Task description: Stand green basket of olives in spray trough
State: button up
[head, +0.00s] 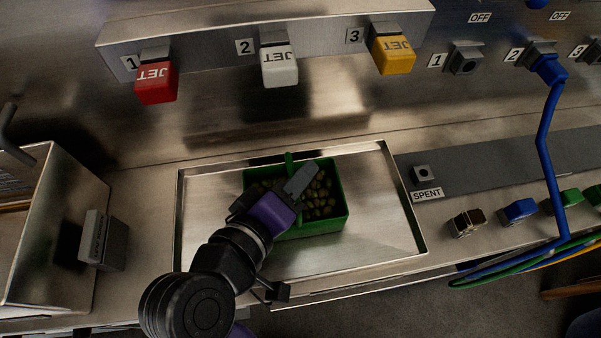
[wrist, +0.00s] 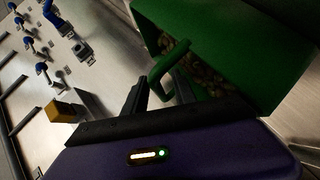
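The green basket (head: 343,205) holds olives (head: 318,200) and stands upright inside the shallow steel spray trough (head: 398,215), right of its middle. Its green handle (head: 289,160) rises above the far rim; the handle (wrist: 167,64) also shows large in the wrist view. My gripper (head: 300,180) is over the basket, with its fingers at the handle. In the wrist view the two dark fingers (wrist: 160,88) are apart, with the lower end of the handle between them. The near left part of the basket is hidden by my arm.
A steel bin (head: 62,215) stands at the left. A blue hose (head: 548,140) and several coloured plugs are at the right. The trough's right end is clear.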

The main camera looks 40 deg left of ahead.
jog(key=v, duration=1.1)
dwell(0.3)
